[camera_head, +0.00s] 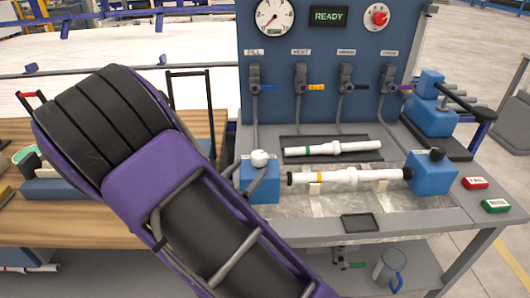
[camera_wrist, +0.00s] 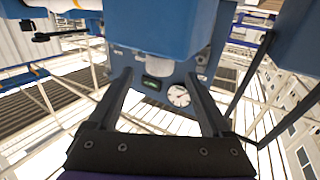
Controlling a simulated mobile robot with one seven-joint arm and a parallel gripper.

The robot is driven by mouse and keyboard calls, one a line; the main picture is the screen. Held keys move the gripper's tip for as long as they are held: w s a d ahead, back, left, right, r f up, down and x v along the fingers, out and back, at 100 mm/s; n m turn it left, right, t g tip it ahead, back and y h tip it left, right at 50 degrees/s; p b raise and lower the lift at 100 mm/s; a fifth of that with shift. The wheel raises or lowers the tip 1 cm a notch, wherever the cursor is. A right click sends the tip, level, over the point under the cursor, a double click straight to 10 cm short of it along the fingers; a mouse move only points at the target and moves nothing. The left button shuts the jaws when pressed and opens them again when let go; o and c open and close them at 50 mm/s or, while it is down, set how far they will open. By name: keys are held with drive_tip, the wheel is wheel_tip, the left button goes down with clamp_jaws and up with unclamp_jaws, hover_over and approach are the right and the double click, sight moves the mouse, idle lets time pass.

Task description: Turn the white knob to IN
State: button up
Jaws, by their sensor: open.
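The white knob (camera_head: 259,158) sits on top of the left blue block (camera_head: 260,183) of the bench fixture. No IN mark is readable. In the wrist view a pale, blurred knob shape (camera_wrist: 158,68) shows beneath a blue body (camera_wrist: 160,25), in line with the gap between my fingers; I cannot tell how near it is. My gripper (camera_wrist: 158,76) is open, with a wide gap and nothing held. My purple and black arm fills the left and middle of the head view, and my gripper cannot be made out there.
A white pipe with a yellow band (camera_head: 350,177) lies between the left block and the right blue block (camera_head: 432,174). Another white pipe (camera_head: 333,148) lies behind it. The blue panel (camera_head: 325,60) with valves, gauge and READY display stands at the back. Red (camera_head: 475,183) and green (camera_head: 495,206) buttons are at right.

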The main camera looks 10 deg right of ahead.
drive_tip(key=x, duration=0.9)
drive_tip(key=shift+w+d+b, duration=0.25)
drive_tip(key=shift+b, duration=0.05)
drive_tip(key=shift+c, duration=0.3)
clamp_jaws()
drive_tip(key=shift+r+m+g+h, duration=0.1)
drive_tip(key=shift+m+g+h, duration=0.5)
drive_tip(key=shift+g+h, duration=0.1)
drive_tip(key=shift+s+d+m+g+h+p, duration=0.15)
drive_tip(key=shift+m+g+h+p, duration=0.1)
drive_tip(key=shift+m+g+h, duration=0.2)
drive_tip(key=shift+s+d+m+g+h+p, duration=0.1)
drive_tip(key=shift+m+g+h+p, duration=0.15)
drive_tip(key=shift+m+g+h, duration=0.15)
drive_tip(key=shift+g, duration=0.35)
drive_tip(key=shift+s, duration=0.1)
drive_tip(key=shift+o, duration=0.3)
unclamp_jaws()
